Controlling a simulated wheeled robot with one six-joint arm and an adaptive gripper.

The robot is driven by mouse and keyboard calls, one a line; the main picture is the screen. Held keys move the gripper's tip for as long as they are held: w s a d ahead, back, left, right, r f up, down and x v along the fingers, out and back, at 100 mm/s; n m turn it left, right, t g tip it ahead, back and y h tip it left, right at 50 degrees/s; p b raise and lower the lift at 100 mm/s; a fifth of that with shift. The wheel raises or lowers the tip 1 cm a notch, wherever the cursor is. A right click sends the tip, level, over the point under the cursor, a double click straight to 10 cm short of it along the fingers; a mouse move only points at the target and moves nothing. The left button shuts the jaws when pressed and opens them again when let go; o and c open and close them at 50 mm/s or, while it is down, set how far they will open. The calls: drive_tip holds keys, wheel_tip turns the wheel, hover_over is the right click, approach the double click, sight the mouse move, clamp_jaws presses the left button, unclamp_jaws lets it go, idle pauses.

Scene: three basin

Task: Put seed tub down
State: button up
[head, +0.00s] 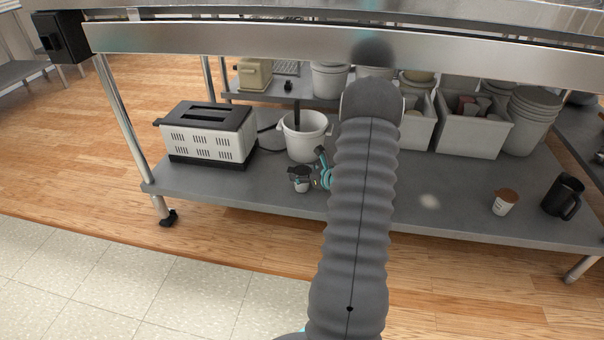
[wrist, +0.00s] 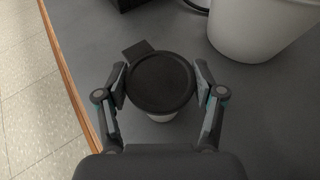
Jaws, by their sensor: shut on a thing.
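The seed tub appears to be the small white tub with a round black lid (wrist: 161,82) between my fingers in the wrist view. My gripper (wrist: 160,86) is shut on it, one finger on each side of the lid. A flat black tab shows at the lid's far left edge. In the head view the tub (head: 302,185) is upright over the front of the lower grey shelf (head: 260,198), left of my arm. My gripper (head: 318,176) is partly hidden behind my arm there. I cannot tell whether the tub's base touches the shelf.
A white bucket (head: 304,146) stands just behind the tub, and a toaster (head: 208,134) is to the left. A brown-lidded cup (head: 505,203) and a black mug (head: 562,197) stand at right. White bins (head: 474,134) fill the back right. A steel tabletop (head: 220,39) hangs above.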

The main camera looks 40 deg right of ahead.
drive_tip(key=shift+f, duration=0.2)
drive_tip(key=o, duration=1.3)
drive_tip(key=shift+r, duration=0.1)
